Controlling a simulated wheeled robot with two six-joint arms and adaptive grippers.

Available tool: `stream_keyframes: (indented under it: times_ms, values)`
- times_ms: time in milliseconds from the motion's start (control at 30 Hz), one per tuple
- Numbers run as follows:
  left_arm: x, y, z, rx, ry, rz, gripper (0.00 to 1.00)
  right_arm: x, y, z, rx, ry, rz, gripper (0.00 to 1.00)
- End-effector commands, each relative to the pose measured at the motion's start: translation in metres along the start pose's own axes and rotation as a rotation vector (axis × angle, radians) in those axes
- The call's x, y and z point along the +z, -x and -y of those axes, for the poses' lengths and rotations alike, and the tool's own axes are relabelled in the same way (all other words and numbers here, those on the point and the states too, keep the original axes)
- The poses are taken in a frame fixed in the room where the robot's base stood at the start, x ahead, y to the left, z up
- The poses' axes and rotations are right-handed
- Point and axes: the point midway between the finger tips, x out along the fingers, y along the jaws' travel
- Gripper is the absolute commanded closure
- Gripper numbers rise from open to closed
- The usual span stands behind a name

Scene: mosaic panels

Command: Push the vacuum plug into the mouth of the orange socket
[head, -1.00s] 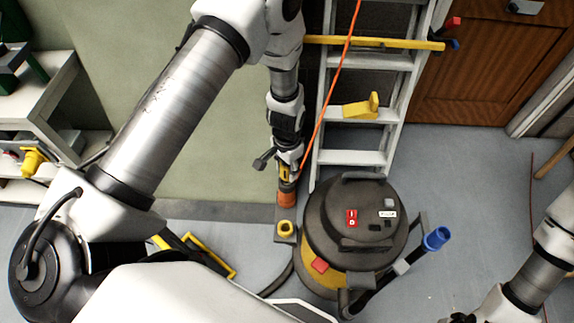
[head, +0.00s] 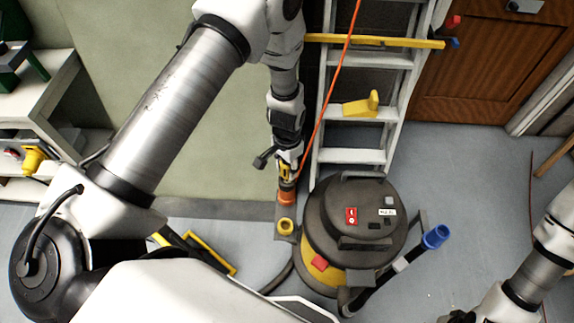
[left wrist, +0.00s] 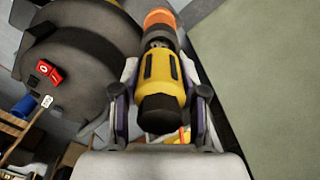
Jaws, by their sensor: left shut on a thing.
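My left gripper (head: 287,165) is shut on the yellow-and-black vacuum plug (left wrist: 158,82), which also shows small in the head view (head: 284,172). The orange socket (head: 286,196) is directly below the plug in the head view, beside the vacuum. In the left wrist view the socket (left wrist: 160,19) is straight ahead of the plug, roughly in line with it. The plug's front end meets or nearly meets the socket. Its mouth is hidden, so I cannot tell how deep the plug sits. My right gripper is out of view; only its arm shows at the lower right.
The round dark vacuum (head: 355,190) stands close right of the socket. A yellow ring (head: 286,226) lies just below the socket. A stepladder (head: 352,157) and an orange cord (head: 327,110) are close behind.

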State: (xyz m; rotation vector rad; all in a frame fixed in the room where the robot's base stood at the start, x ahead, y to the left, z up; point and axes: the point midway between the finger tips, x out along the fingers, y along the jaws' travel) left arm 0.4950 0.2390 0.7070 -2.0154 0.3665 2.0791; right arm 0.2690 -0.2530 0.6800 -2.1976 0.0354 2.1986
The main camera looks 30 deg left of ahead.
Motion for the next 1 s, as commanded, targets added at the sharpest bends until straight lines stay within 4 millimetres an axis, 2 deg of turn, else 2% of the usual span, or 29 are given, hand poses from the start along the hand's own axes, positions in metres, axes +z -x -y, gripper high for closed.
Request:
stream_keyframes:
  times_ms: [1000]
  values:
    - [0.000, -0.023, 0.000, 0.000, 0.000, -0.001, 1.00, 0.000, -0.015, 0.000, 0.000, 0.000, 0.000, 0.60]
